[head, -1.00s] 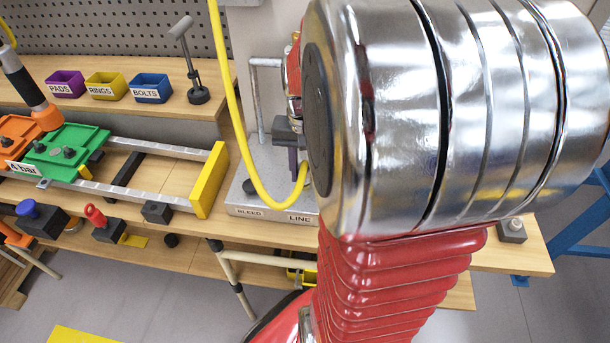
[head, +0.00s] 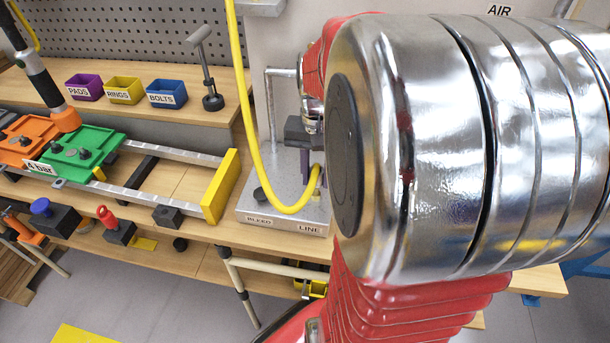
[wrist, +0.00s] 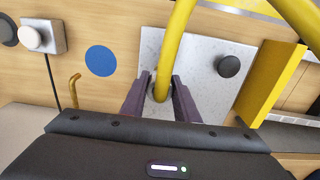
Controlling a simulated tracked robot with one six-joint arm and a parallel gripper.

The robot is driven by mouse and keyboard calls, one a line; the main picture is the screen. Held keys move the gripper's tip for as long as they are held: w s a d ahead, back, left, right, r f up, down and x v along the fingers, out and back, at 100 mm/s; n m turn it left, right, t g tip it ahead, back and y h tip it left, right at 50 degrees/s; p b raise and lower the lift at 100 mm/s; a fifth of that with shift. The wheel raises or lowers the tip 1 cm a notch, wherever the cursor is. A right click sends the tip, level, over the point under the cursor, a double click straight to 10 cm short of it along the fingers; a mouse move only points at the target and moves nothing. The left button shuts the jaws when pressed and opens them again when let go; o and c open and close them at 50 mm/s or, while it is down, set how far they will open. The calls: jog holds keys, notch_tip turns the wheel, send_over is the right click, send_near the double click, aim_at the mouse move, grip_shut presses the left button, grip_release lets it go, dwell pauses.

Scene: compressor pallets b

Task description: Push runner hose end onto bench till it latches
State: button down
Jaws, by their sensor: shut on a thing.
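My gripper (head: 314,168) has purple fingers and stands over the LINE side of a grey metal bench plate (head: 276,190). It also shows in the wrist view (wrist: 160,98), with its fingers on both sides of the end of the yellow runner hose (wrist: 164,60). The gripper is shut on that hose end. In the head view the yellow hose (head: 245,120) hangs from above, loops low over the plate and rises to the gripper. A grey round fitting shows at the hose end in the wrist view. I cannot tell whether the hose is latched there.
A black knob (wrist: 229,66) stands on the plate, near a yellow block (wrist: 270,80). A bent grey pipe (head: 270,105) rises behind the plate. Bins (head: 124,90) and a green clamp block (head: 85,150) are at left. My arm hides the right side.

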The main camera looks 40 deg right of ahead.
jog(key=shift+r, duration=1.4)
jog(key=shift+w, duration=0.1)
